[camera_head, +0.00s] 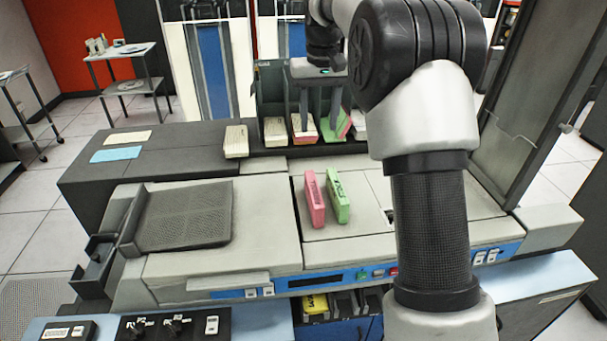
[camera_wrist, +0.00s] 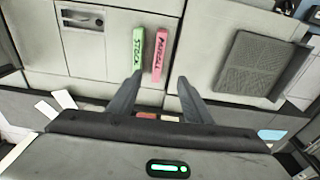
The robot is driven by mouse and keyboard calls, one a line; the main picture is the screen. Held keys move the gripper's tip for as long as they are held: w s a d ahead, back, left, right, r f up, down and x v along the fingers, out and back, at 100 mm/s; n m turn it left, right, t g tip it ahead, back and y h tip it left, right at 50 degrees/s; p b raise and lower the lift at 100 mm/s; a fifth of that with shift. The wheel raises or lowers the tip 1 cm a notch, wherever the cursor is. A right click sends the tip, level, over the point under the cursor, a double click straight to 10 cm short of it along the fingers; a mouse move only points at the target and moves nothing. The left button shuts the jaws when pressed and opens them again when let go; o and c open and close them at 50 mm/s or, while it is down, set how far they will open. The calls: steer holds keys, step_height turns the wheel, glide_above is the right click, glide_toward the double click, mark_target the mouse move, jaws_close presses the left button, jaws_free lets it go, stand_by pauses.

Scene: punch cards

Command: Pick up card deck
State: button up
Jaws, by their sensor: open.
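Two card decks stand on edge side by side on the light grey machine top: a pink deck (camera_head: 315,199) and a green deck (camera_head: 338,195). In the wrist view the green deck (camera_wrist: 138,48) and the pink deck (camera_wrist: 159,56) carry dark lettering. More decks are by the dark slotted rack: a cream one (camera_head: 237,141), another cream one (camera_head: 275,130), an orange-pink one and a green one (camera_head: 345,123), partly hidden by my fingers. My gripper (camera_head: 319,128) is open, pointing down at the rack. It appears empty; whether it touches a deck there is unclear.
The dark rack dividers (camera_head: 270,85) stand close around my gripper. A mesh-covered tray (camera_head: 187,217) is at the left of the machine. A tall dark panel (camera_head: 550,90) rises at the right.

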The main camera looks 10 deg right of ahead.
steer(key=g, duration=0.1)
glide_above(314, 187)
step_height(314, 187, down, 9)
step_height(314, 187, down, 12)
steer(key=shift+a+f, duration=0.1)
steer(key=shift+f+p, duration=0.5)
steer(key=shift+f, duration=2.4)
steer(key=shift+r, duration=0.1)
jaws_close()
